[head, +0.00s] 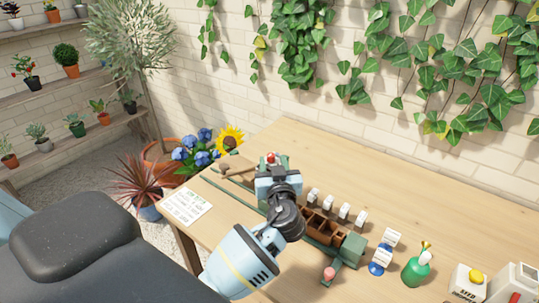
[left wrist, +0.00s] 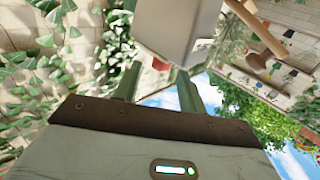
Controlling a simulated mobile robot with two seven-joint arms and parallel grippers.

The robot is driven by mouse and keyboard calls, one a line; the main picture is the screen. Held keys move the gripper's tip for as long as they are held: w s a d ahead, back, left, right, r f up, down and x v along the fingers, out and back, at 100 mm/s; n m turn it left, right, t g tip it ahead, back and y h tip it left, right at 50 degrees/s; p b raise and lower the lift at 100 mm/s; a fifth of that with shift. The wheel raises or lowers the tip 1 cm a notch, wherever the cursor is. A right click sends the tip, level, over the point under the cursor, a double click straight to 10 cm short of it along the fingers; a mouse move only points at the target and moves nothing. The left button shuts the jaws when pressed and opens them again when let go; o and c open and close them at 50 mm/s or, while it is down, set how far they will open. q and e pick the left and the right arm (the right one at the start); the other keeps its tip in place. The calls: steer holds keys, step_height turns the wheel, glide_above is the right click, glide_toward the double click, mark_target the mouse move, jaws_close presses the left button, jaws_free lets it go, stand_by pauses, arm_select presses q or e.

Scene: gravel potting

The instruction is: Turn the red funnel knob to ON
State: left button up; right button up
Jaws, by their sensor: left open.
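The red knob (head: 270,157) shows at the far left part of the wooden table, just past the end of my left gripper (head: 272,168). In the left wrist view, a small red piece (left wrist: 160,64) shows between the two green fingers of the left gripper (left wrist: 159,85), under a grey block (left wrist: 178,28). The fingers are apart. I cannot tell whether they touch the red piece. The funnel and any ON mark are hidden or too small to make out. My right gripper is in neither view.
A wooden divided box (head: 318,226), white labelled blocks (head: 343,211) and a green block (head: 353,248) stand right of my left arm. A printed card (head: 187,206) lies left. The table's back right is clear.

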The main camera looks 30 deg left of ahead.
mark_target(272, 157)
arm_select(q)
steer(key=shift+x, duration=2)
